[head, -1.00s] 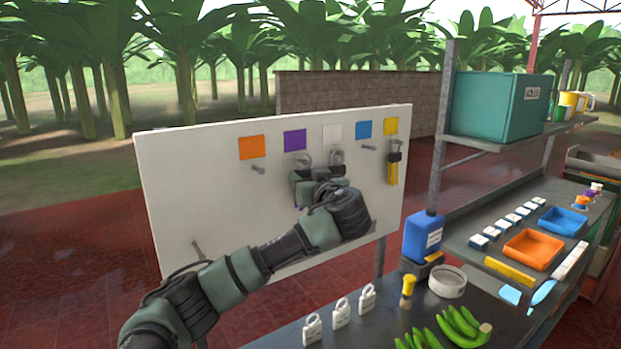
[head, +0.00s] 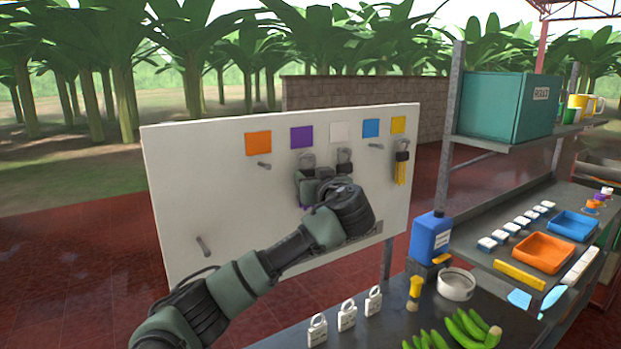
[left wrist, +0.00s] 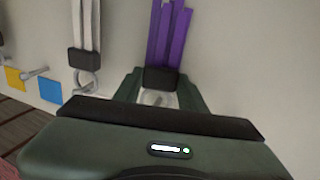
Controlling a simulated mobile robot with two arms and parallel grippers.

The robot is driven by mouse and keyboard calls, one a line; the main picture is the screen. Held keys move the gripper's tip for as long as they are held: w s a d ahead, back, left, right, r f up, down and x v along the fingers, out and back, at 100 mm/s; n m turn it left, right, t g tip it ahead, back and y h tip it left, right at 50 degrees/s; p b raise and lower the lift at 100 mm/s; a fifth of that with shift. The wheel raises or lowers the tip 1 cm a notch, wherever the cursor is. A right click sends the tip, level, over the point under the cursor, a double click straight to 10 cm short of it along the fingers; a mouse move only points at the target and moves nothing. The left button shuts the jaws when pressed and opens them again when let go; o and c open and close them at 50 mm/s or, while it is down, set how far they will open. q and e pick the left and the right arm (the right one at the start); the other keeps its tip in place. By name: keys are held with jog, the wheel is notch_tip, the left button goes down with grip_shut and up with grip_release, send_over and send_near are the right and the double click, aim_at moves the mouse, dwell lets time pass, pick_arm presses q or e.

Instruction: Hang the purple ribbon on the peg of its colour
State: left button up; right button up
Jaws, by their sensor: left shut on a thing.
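The white board carries a purple square (head: 301,137) with a grey ring (head: 307,161) just below it. The ribbon's purple strips show well in the left wrist view, which sees the board upside down. In the head view my gripper (head: 319,187) hides most of the ribbon. The ring is at the place of the purple peg, but I cannot tell whether it is around the peg. My right gripper is not in view.
A white ribbon (left wrist: 87,25) hangs close beside, under the white square (head: 340,132). A yellow ribbon (head: 401,170) hangs at the right. The peg below the orange square (head: 258,143) and the one below the blue square (head: 371,128) are bare. A shelf bench with goods stands at the right.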

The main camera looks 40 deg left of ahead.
pick_arm(q)
jog(key=o, duration=1.4)
jog(key=shift+d, duration=0.1)
jog(key=b+v, duration=0.3)
jog(key=v, duration=0.4)
jog(key=shift+s+d+b, duration=0.15)
jog(key=shift+s+b, duration=0.1)
jog(key=shift+b, duration=0.15)
